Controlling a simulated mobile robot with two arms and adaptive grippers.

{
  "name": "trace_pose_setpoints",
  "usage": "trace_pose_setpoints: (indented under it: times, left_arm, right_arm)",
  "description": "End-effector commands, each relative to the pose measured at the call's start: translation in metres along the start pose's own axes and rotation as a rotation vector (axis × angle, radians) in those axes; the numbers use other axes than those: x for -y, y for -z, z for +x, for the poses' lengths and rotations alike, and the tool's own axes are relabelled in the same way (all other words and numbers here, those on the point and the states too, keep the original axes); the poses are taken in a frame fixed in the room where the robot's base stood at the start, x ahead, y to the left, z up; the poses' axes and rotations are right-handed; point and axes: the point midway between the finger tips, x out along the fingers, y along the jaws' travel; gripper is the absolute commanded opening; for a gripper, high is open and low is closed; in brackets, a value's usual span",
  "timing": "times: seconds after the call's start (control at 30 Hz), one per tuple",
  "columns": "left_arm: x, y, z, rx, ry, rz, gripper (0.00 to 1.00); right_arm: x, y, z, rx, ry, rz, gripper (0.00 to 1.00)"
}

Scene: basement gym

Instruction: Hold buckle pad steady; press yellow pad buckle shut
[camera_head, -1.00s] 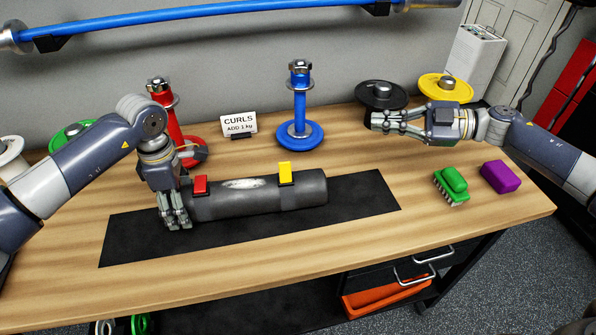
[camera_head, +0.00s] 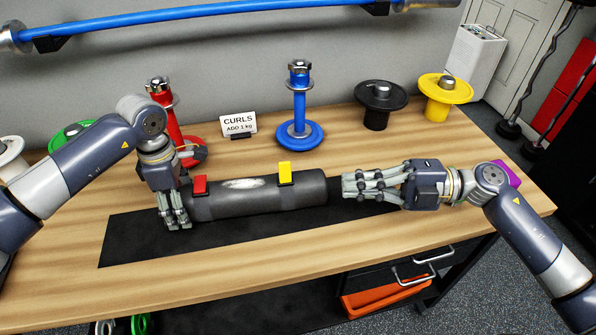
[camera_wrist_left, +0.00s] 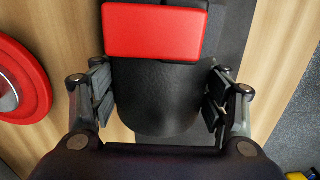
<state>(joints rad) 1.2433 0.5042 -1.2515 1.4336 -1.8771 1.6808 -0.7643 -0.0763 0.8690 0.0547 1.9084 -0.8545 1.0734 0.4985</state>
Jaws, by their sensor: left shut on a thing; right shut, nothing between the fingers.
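The dark cylindrical pad (camera_head: 240,207) lies on a black mat (camera_head: 130,243) on the wooden bench. A red buckle (camera_head: 200,185) stands up near its left end and a yellow buckle (camera_head: 285,172) stands up right of its middle. My left gripper (camera_head: 174,222) is shut around the pad's left end; the left wrist view shows the pad (camera_wrist_left: 160,100) between the fingers, with the red buckle (camera_wrist_left: 155,32) ahead of them. My right gripper (camera_head: 346,187) is shut and empty, just beyond the pad's right end, fingers pointing left.
Red (camera_head: 160,90), blue (camera_head: 298,130), black (camera_head: 381,95) and yellow (camera_head: 446,88) weight stands line the bench's back, with a CURLS sign (camera_head: 238,125). A purple block (camera_head: 510,172) is partly hidden behind my right arm. The bench front is clear.

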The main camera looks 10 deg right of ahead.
Motion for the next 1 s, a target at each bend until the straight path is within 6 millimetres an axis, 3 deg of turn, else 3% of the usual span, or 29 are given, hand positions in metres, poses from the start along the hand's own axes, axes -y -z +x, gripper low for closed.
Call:
trace_pose_setpoints:
  times: [0.33, 0.47, 0.93, 1.0]
  left_arm:
    - [0.0, 0.0, 0.001, 0.0, -0.001, 0.0, 0.38]
    - [0.0, 0.0, 0.001, 0.0, -0.001, 0.0, 0.38]
    - [0.0, 0.0, 0.0, 0.0, -0.001, 0.0, 0.38]
    - [0.0, 0.0, 0.0, 0.0, -0.001, 0.0, 0.38]
  right_arm:
    - [0.0, 0.0, 0.001, 0.001, -0.001, -0.002, 0.0]
    - [0.0, 0.0, 0.009, 0.0, -0.002, -0.001, 0.0]
    - [-0.002, 0.0, 0.103, -0.002, -0.005, -0.003, 0.0]
    - [-0.002, -0.014, 0.104, 0.004, -0.005, 0.0, 0.0]
